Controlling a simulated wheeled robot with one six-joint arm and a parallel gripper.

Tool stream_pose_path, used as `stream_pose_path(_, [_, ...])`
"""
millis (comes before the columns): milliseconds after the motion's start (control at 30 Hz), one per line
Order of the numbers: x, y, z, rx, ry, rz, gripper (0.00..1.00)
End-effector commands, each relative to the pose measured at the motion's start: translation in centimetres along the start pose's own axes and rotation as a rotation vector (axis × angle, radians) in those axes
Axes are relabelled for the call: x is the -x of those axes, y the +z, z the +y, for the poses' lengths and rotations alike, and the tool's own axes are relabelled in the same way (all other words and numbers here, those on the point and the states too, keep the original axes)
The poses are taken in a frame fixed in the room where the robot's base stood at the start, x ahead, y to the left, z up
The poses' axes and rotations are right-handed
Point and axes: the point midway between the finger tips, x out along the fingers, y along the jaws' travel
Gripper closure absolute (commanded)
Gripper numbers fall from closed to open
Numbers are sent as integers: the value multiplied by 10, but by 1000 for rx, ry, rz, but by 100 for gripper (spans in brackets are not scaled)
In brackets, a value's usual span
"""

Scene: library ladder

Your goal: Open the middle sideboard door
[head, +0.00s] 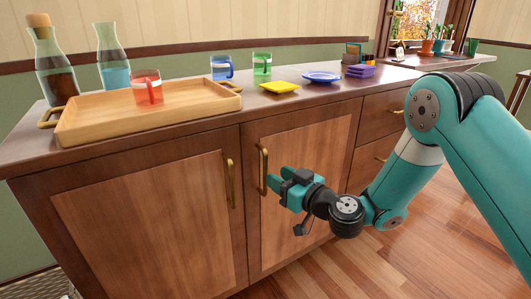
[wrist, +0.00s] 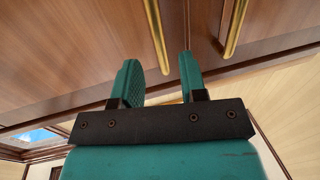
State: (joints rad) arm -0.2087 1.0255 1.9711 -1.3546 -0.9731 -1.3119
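The middle sideboard door (head: 305,165) is a wood panel in a darker frame and looks shut. Its upright brass handle (head: 263,170) is on its left side. My gripper (head: 279,179) is just right of this handle, with its teal fingers pointing towards it. In the wrist view my gripper (wrist: 160,68) is open, its two fingers apart with nothing held. There, the middle door's handle (wrist: 156,40) lines up with the gap between the fingers. I cannot tell whether the handle is within the fingers' reach or just beyond the tips.
The left door's handle (head: 230,183) is close by, and also shows in the wrist view (wrist: 236,25). Drawers (head: 379,117) are to the right. Wooden floor (head: 400,255) is clear in front.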

Motion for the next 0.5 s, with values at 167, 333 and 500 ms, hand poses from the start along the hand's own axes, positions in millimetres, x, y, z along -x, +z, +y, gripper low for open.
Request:
stream_pose_path(167, [-33,-2,-1,3,-3,3,61])
stream_pose_path(333, [-50,-1,0,0,-2,1,61])
stream_pose_path(500, [-56,0,0,-1,0,0,61])
